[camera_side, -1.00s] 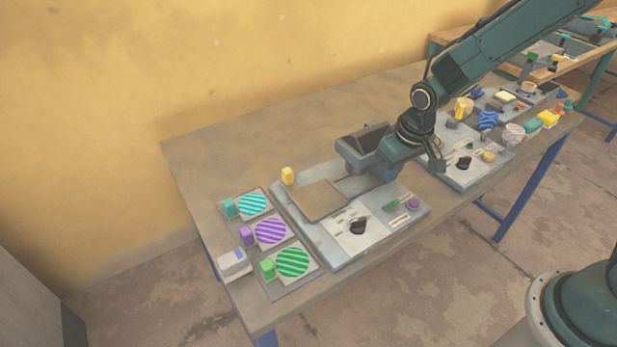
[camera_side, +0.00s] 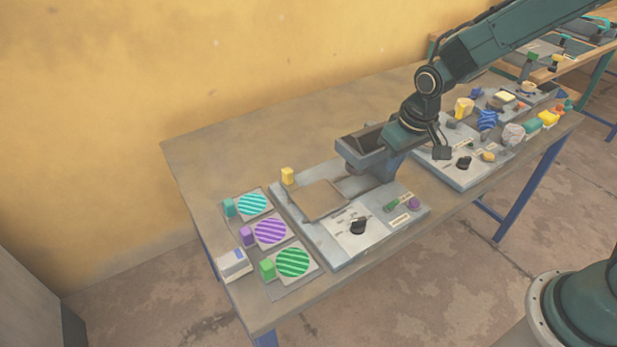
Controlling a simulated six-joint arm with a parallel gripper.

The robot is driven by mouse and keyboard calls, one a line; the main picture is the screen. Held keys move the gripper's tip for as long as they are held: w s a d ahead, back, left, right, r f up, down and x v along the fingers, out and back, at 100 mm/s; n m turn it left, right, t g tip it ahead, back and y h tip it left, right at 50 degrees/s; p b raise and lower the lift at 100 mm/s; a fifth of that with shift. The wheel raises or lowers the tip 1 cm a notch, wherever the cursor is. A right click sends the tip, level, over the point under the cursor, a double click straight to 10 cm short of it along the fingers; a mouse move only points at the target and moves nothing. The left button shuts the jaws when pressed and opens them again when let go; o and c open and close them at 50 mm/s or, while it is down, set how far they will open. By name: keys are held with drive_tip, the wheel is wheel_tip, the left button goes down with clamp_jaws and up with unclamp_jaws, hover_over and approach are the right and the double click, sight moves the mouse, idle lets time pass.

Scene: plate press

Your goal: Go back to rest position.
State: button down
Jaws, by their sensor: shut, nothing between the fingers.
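My gripper (camera_side: 441,152) hangs from the wrist in the right half of the side view, just right of the plate press (camera_side: 362,153). It appears above the second grey panel and holds nothing; its fingers are small and dark here, but look closed together. The press has a grey-blue head, partly hidden by my wrist, on a grey base panel. A flat brown-grey plate (camera_side: 318,200) lies on that base, left of the head.
Striped teal, purple and green discs (camera_side: 292,262) lie at the left with small coloured blocks. A second panel (camera_side: 458,179) and several loose objects crowd the right. The table's back left (camera_side: 235,150) is clear.

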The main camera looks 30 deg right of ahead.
drive_tip(key=s+d+r+t, duration=0.2)
drive_tip(key=s+r, duration=0.7)
drive_tip(key=r, duration=0.4)
drive_tip(key=s+d+r, duration=0.1)
drive_tip(key=s+r, duration=0.1)
drive_tip(key=s, duration=0.5)
drive_tip(key=s+r+t, duration=0.1)
drive_tip(key=s+r, duration=0.2)
drive_tip(key=s, duration=0.4)
drive_tip(key=shift+d, duration=0.35)
